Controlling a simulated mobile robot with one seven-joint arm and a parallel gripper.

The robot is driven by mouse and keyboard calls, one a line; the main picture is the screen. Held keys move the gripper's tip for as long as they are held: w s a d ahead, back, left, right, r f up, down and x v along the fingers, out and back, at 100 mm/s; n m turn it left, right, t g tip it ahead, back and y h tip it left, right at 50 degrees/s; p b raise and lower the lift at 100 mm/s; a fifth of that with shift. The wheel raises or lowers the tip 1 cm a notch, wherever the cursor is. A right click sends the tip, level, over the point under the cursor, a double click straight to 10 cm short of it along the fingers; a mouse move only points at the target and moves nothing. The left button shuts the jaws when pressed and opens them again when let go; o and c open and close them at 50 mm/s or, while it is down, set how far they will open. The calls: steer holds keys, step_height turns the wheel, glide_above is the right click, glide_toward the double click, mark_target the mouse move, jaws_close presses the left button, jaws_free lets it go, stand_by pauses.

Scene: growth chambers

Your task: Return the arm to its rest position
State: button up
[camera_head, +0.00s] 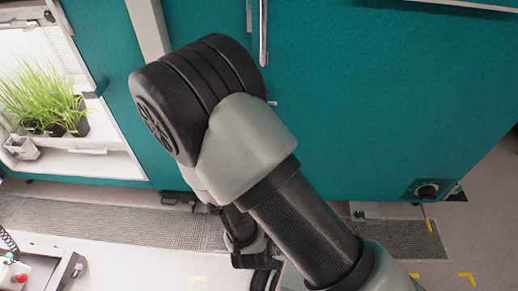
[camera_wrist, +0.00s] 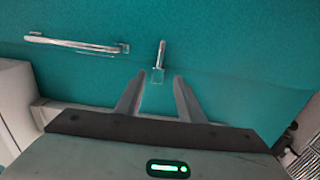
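My arm (camera_head: 250,150) crosses the middle of the head view, bent at a large black and grey joint in front of a teal chamber front. My gripper (camera_wrist: 160,82) shows in the wrist view with its two fingers apart and nothing between them. The fingers point toward the teal surface, and a small metal handle appears beyond the gap. In the head view the gripper's fingers are hidden or too unclear to make out behind the arm.
An open chamber at the left holds green grass-like plants (camera_head: 45,95) in dark pots beside a small pale container (camera_head: 22,147). A long metal handle (camera_wrist: 75,43) is on the teal door (camera_head: 370,100). Floor grating (camera_head: 110,222) runs below. A red button (camera_head: 20,278) is at lower left.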

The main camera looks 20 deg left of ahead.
stand_by(0.4)
steer(key=w+d+r+m+g+h, duration=0.2)
steer(key=w+d+r+m+g, duration=0.25)
steer(key=w+m, duration=0.45)
steer(key=d+r+m+g, duration=0.3)
steer(key=d+r+m, duration=0.2)
steer(key=d+r, duration=0.15)
steer(key=s+d+r+m+g+h, duration=0.2)
steer(key=s+d+r+m, duration=0.2)
steer(key=s+d, duration=0.55)
steer(key=s+d+r+m+g+h, duration=0.2)
steer(key=s+d+r+m, duration=0.25)
steer(key=s+d, duration=0.55)
step_height(320, 180, up, 22)
steer(key=d+p, duration=0.1)
steer(key=p, duration=2)
steer(key=shift+w+d+n+p, duration=0.15)
steer(key=shift+w+n+p, duration=0.15)
steer(key=shift+n+p, duration=0.05)
steer(key=shift+d, duration=0.1)
steer(key=shift+c, duration=0.5)
